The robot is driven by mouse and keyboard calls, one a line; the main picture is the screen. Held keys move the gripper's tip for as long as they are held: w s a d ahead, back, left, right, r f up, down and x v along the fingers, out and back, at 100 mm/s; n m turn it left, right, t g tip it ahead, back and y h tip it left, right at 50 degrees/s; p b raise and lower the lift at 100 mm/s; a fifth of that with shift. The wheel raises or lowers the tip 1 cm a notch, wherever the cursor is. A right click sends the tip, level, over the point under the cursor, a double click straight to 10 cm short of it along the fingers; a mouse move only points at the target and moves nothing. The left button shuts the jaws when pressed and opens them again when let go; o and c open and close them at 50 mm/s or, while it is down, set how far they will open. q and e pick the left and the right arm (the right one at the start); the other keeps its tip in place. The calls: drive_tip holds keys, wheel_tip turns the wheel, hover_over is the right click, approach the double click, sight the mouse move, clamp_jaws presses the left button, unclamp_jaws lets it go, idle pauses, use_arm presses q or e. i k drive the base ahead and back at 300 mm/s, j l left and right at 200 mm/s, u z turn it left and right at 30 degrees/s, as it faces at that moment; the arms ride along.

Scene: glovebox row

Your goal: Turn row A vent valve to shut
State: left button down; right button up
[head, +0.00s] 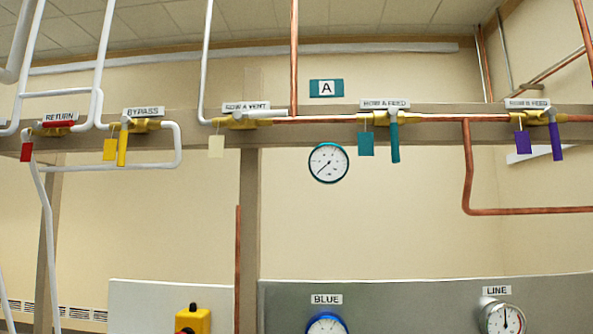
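The row A vent valve (237,122) is a brass body on the pipe run, under a label (246,107) reading ROW A VENT. A cream tag (216,146) hangs at the valve's left end. A white pipe comes down to its left side and a copper pipe leaves to the right. Neither of my grippers is in view.
Teal row feed valve handle (395,142), yellow bypass handle (122,148) and purple handle (556,140) hang down. The red return handle (58,123) lies sideways. A gauge (328,162) hangs below sign A (326,88). Below stand a grey panel (420,300) and yellow box (193,320).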

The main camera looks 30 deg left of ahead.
sight(238, 116)
drive_tip(key=u, duration=1.2)
